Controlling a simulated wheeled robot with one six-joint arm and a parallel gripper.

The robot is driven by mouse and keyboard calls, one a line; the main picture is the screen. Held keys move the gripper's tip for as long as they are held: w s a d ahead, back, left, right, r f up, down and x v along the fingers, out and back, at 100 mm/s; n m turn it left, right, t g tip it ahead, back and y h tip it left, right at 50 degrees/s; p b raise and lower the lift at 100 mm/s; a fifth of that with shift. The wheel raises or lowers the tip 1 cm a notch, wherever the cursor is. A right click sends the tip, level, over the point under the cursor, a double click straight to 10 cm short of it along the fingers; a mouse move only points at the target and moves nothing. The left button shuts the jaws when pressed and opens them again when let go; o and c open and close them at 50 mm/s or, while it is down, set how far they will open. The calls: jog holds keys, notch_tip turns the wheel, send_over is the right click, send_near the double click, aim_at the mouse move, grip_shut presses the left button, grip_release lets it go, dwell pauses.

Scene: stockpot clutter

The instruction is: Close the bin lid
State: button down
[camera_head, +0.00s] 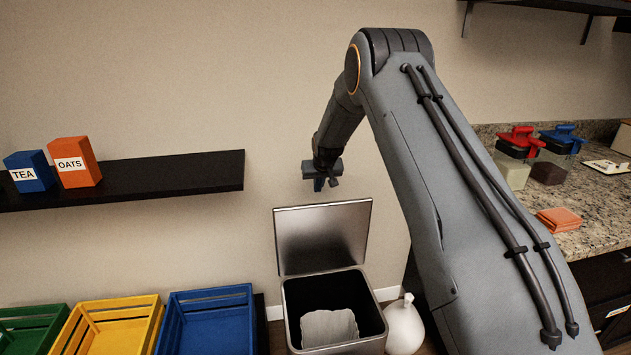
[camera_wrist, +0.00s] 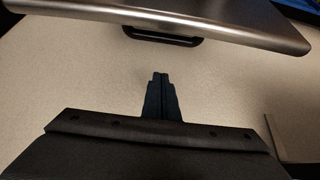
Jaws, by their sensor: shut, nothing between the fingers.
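The bin (camera_head: 334,318) is a metal box with a dark inside and a pale liner in it. Its lid (camera_head: 323,237) stands open, raised upright at the back of the bin. In the wrist view the lid (camera_wrist: 230,18) spans the top of the picture, with a dark handle (camera_wrist: 160,37) along its edge. My gripper (camera_head: 319,186) is just above the lid's top edge in the head view. In the wrist view my gripper (camera_wrist: 159,78) is shut and empty, apart from the lid and its handle.
A white rounded object (camera_head: 403,328) stands right of the bin. Blue (camera_head: 207,322), yellow (camera_head: 112,328) and green (camera_head: 30,328) crates stand to the left. A black shelf (camera_head: 170,176) holds TEA and OATS boxes. A granite counter (camera_head: 597,215) with jars is at right.

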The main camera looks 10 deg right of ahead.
jog(key=shift+s+a+f+p, duration=0.1)
jog(key=shift+s+f+p, duration=0.2)
jog(key=shift+f+p, duration=0.35)
jog(key=shift+s+d+f+p, duration=0.1)
jog(key=shift+s+f+p, duration=0.3)
jog(key=shift+f, duration=0.35)
jog(key=shift+s+a+f+p, duration=0.1)
jog(key=shift+s+f+p, duration=0.15)
jog(key=shift+f+p, duration=0.4)
jog(key=shift+f, duration=0.1)
